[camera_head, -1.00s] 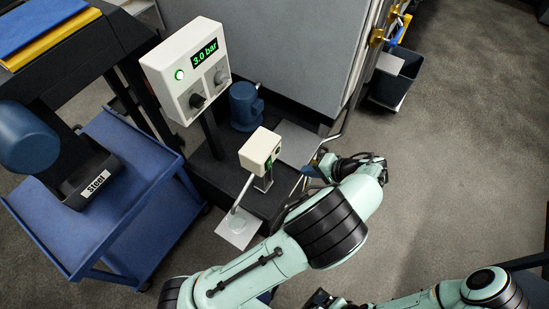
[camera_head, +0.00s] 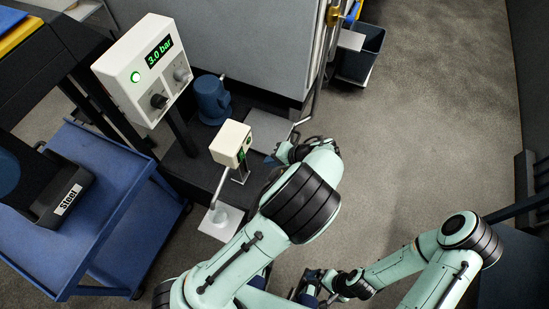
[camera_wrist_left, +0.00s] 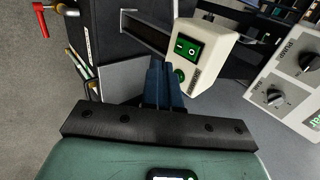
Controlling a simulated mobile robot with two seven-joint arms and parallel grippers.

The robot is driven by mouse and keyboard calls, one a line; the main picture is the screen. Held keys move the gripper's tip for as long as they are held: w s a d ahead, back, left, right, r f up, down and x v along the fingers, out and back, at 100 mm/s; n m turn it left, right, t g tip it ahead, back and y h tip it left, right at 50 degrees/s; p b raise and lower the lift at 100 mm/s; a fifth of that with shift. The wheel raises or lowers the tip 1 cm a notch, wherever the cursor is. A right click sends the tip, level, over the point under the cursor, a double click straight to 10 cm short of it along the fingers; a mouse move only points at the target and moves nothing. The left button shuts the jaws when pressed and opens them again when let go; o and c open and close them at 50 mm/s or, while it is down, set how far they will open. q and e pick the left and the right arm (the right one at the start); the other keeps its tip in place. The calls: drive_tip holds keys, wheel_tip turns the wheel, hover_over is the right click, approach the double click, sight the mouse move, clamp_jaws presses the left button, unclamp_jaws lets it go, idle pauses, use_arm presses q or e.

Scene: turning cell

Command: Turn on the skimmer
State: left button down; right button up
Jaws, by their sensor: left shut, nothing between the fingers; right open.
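The skimmer is a small cream box (camera_head: 230,144) on a short post at the edge of the dark machine base, with a pale arm slanting down from it. In the left wrist view, its face carries a green rocker switch (camera_wrist_left: 187,47) marked I and O. A round green spot (camera_wrist_left: 180,75) sits beside the switch; I cannot tell whether it is lit. My left gripper (camera_wrist_left: 160,88) is shut and empty, its blue fingertips just short of the box face, apparently apart from it. In the head view the wrist partly hides them. My right gripper (camera_head: 306,286) is open, low at the bottom.
A panel (camera_head: 146,70) reading 3.0 bar, with a green lamp and two knobs, stands behind left of the skimmer. A blue motor (camera_head: 211,100) is near it. Open floor lies right.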

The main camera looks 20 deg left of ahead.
sight(242, 155)
use_arm(q)
drive_tip(key=a+f, duration=0.4)
drive_tip(key=a, duration=0.4)
drive_tip(key=shift+w+f, duration=0.25)
drive_tip(key=shift+w, duration=0.1)
drive_tip(key=shift+f, duration=0.1)
drive_tip(key=shift+a, duration=0.2)
